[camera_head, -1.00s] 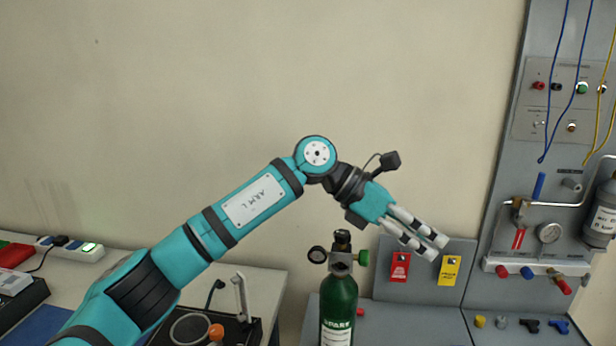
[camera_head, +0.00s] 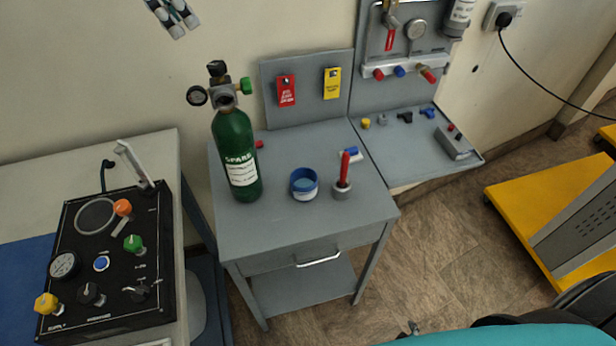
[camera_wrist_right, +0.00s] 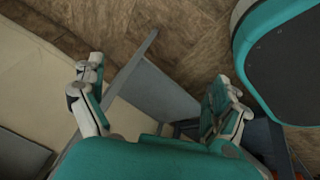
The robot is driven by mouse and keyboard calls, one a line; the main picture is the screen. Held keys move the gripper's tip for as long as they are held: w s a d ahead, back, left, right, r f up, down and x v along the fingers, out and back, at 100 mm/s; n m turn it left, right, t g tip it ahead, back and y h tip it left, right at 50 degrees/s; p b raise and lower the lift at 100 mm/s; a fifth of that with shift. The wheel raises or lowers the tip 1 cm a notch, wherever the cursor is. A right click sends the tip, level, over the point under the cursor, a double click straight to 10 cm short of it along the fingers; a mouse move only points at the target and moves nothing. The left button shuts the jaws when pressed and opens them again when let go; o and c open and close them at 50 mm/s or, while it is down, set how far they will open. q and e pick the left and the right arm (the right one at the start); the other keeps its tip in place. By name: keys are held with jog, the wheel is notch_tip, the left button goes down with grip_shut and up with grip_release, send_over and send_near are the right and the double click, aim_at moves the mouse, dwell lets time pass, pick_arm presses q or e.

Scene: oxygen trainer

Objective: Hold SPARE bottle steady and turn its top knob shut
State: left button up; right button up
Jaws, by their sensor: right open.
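The green SPARE bottle (camera_head: 232,140) stands upright on a grey cart's top. Its valve carries a black top knob (camera_head: 217,69), a green side knob (camera_head: 246,86) and a small round gauge (camera_head: 197,96). Only the fingers of my left gripper (camera_head: 178,24) show, at the top edge in the head view. They are above and left of the bottle, apart from it, and their opening is unclear. My right gripper (camera_wrist_right: 155,95) is open and empty in the right wrist view, over floor and furniture edges. The bottle is not recognisable there.
The grey cart (camera_head: 300,235) also bears a blue-rimmed cup (camera_head: 304,184) and a red-handled item in a holder (camera_head: 343,180). A black panel (camera_head: 105,255) with knobs lies on the left table. A yellow platform (camera_head: 540,230) stands on the right.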

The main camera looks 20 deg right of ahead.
aim_at(252, 159)
jog(key=w+d+r+n+t+y, duration=0.2)
jog(key=w+r+n+t+y, duration=0.3)
jog(key=w+r, duration=0.9)
jog(key=w+a+r+n+y, duration=0.1)
jog(key=a+r+n+y, duration=0.25)
jog(key=a+r, duration=0.45)
jog(key=w+a+r+n+y, duration=0.15)
jog(key=a+r+n, duration=0.25)
jog(key=r, duration=0.7)
jog(key=w+a+r+m, duration=0.1)
jog(key=w+r, duration=0.1)
jog(key=r, duration=0.1)
jog(key=w+a+r+m+t+y, duration=0.1)
jog(key=w+a+r+m, duration=0.1)
jog(key=w+a+r+m+y, duration=0.1)
jog(key=w+a+r, duration=0.1)
jog(key=w+r, duration=0.1)
jog(key=shift+a+r+m+t, duration=0.1)
jog(key=shift+r+m+t, duration=0.2)
jog(key=shift+m, duration=0.05)
jog(key=w+a+r+m+t+y, duration=0.1)
jog(key=w+a+r+m, duration=0.3)
jog(key=r, duration=0.4)
jog(key=x, duration=1.7)
jog(key=shift+w+a, duration=0.2)
